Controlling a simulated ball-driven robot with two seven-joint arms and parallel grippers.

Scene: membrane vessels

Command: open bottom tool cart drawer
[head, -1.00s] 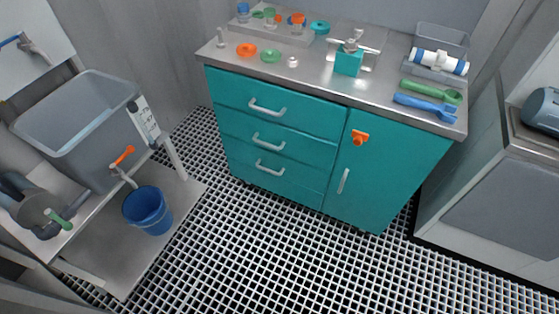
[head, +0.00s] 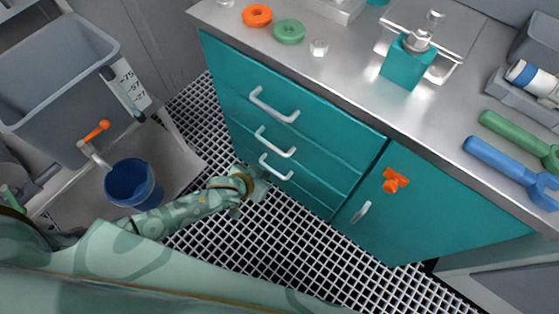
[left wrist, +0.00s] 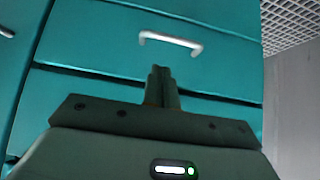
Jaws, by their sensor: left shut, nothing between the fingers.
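The teal tool cart has three stacked drawers, all looking shut. The bottom drawer (head: 290,185) has a pale bar handle (head: 276,167). My left gripper (head: 258,186) is low in front of the drawers, just left of and below that handle in the head view. In the left wrist view the left gripper's fingers (left wrist: 161,84) are shut and empty. They point at a teal drawer front with a pale handle (left wrist: 171,41) just beyond the tips, apart from it. I cannot tell from that view alone which drawer it is. My right gripper is not in view.
A blue bucket (head: 130,182) and a grey basin (head: 60,75) stand at left, near my left arm. The grated floor (head: 285,235) before the cart is clear.

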